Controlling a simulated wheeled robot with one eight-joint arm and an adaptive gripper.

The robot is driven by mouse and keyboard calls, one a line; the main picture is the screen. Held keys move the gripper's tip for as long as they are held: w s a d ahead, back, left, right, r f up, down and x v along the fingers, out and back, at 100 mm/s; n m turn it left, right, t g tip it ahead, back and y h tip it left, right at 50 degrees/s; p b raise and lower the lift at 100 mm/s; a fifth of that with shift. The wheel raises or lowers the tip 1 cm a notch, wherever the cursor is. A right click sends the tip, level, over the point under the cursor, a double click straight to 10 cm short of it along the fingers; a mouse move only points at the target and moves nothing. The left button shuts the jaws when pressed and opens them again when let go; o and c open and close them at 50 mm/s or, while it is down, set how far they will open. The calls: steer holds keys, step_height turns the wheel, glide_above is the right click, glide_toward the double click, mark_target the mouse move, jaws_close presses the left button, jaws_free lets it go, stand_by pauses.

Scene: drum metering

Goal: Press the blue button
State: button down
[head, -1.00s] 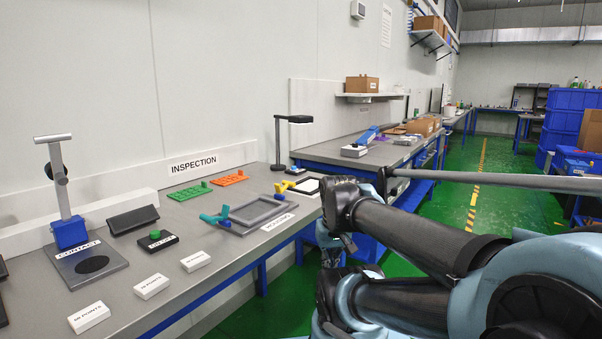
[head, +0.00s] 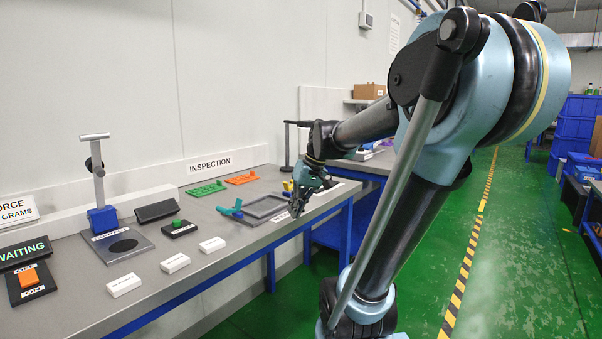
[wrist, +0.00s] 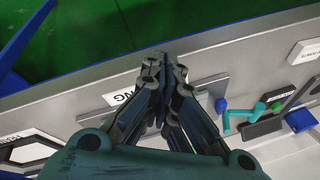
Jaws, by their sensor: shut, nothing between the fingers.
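I cannot make out a blue button for certain in either view. A green button (head: 177,222) on a black box stands on the bench, left of the grey frame (head: 265,208). An orange rocker switch (head: 30,278) on a black plate is at the far left, below the WAITING display (head: 24,252). My gripper (head: 296,208) is over the bench's front edge, at the right end of the grey frame. In the wrist view my gripper (wrist: 163,58) is shut and empty, its fingertips near the bench edge. A small blue piece (wrist: 220,104) shows beside a teal handle (wrist: 247,114).
A gauge stand with a blue block (head: 103,219) rises from a grey plate at the left. White label blocks (head: 175,263) line the front edge. Green (head: 207,189) and orange (head: 241,178) plates lie near the wall.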

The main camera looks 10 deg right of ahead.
steer(key=w+a+r+n+y, duration=0.1)
steer(key=w+a+r, duration=0.2)
steer(key=w, duration=0.5)
steer(key=w+a+r+n+g+y, duration=0.1)
steer(key=w+a+r, duration=0.3)
steer(key=w, duration=0.5)
steer(key=w+a+r+n+y, duration=0.3)
steer(key=w+a+r, duration=0.1)
steer(key=w+a, duration=0.3)
steer(key=shift+w+a, duration=0.2)
steer(key=shift+w, duration=0.95)
steer(key=shift+r, duration=0.1)
